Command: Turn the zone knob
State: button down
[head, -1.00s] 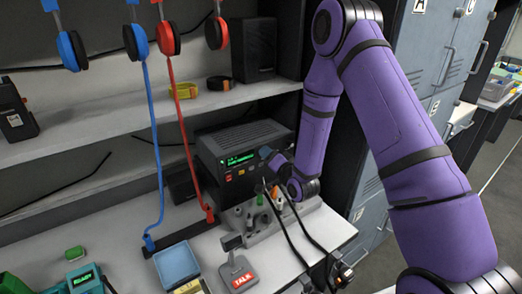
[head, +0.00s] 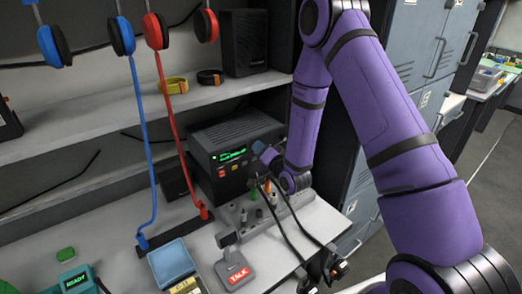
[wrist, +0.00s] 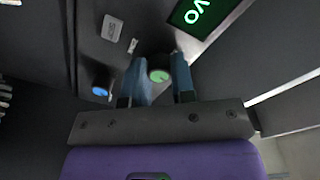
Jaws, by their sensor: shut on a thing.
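The black radio unit (head: 243,134) stands on the bench under the shelf, with a lit green display (head: 233,153). My gripper (head: 262,152) is at the right of its front face, partly hidden behind my arm in the head view. In the wrist view, my gripper (wrist: 163,82) has its blue fingers shut on a round knob with a pale green face (wrist: 159,76). A second knob with a blue face (wrist: 101,90) sits to the left, apart from the fingers. I cannot read which knob is labelled zone.
A grey block with several small upright levers (head: 256,215) stands below my gripper, with black cables beside it. A red TALK pedestal (head: 235,272) and a blue tray (head: 171,262) are in front. Headsets hang above, and lockers (head: 424,50) stand at right.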

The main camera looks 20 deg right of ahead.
jog(key=shift+n, duration=3.7)
jog(key=c, duration=1)
grip_release()
jog(key=shift+o, duration=0.2)
jog(key=shift+s, duration=0.1)
jog(key=v, duration=1)
jog(key=shift+s+d+f, duration=0.2)
jog(key=shift+s, duration=0.1)
